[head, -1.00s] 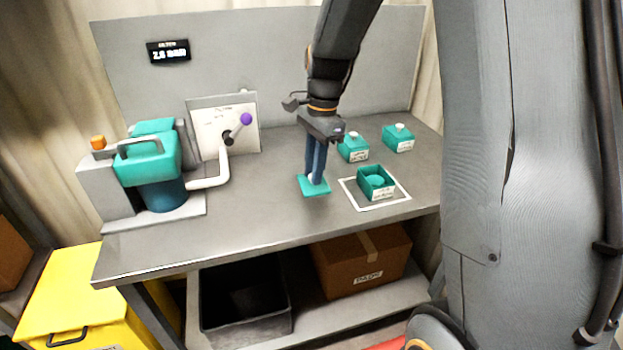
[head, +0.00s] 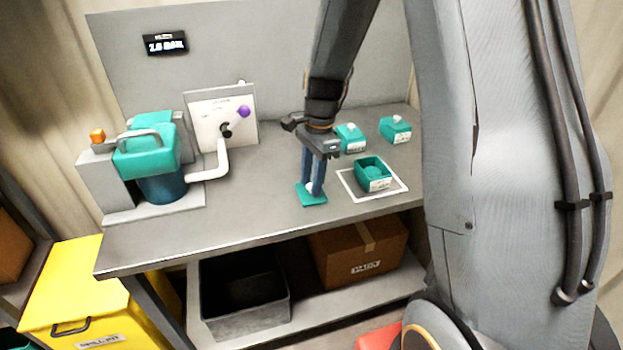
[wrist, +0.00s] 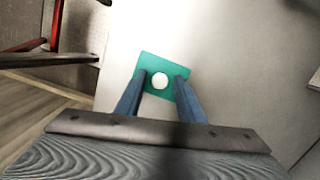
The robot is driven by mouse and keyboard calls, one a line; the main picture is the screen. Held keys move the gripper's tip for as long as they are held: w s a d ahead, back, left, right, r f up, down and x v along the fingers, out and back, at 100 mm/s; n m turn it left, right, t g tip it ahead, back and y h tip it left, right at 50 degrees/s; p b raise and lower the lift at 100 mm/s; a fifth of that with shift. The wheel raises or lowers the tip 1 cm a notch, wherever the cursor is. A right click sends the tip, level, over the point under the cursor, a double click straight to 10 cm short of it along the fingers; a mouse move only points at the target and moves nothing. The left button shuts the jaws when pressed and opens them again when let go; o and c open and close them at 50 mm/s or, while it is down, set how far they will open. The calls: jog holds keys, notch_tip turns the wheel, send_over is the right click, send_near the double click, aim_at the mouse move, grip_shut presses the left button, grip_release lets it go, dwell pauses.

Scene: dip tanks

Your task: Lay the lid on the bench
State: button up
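The lid, a teal square plate with a white knob (head: 311,199), lies flat on the bench (head: 250,205), left of the white-outlined square. It also shows in the wrist view (wrist: 151,61). My gripper (head: 312,190) points down over the lid. Its two blue fingers stand either side of the knob, with a gap to it on each side in the wrist view (wrist: 160,85).
Two closed teal boxes with white knobs (head: 350,139) (head: 396,130) stand behind. A teal-topped machine (head: 147,158) with a white pipe and a purple-knobbed lever (head: 243,111) occupies the left. Bare bench lies between pipe and lid. A yellow bin (head: 75,300) stands below left.

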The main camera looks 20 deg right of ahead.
jog(key=shift+r, duration=0.15)
notch_tip(320, 180, up, 11)
jog(key=d+b, duration=0.1)
jog(key=b, duration=0.1)
jog(key=s+f+n, duration=0.4)
jog(key=s+n, duration=0.4)
jog(key=s+a+f+n+t+h, duration=0.1)
jog(key=s+f+n, duration=0.4)
jog(key=s+n, duration=0.2)
jog(key=shift+s+f+n, duration=0.2)
jog(key=shift+s+n, duration=0.2)
jog(key=shift+s, duration=0.85)
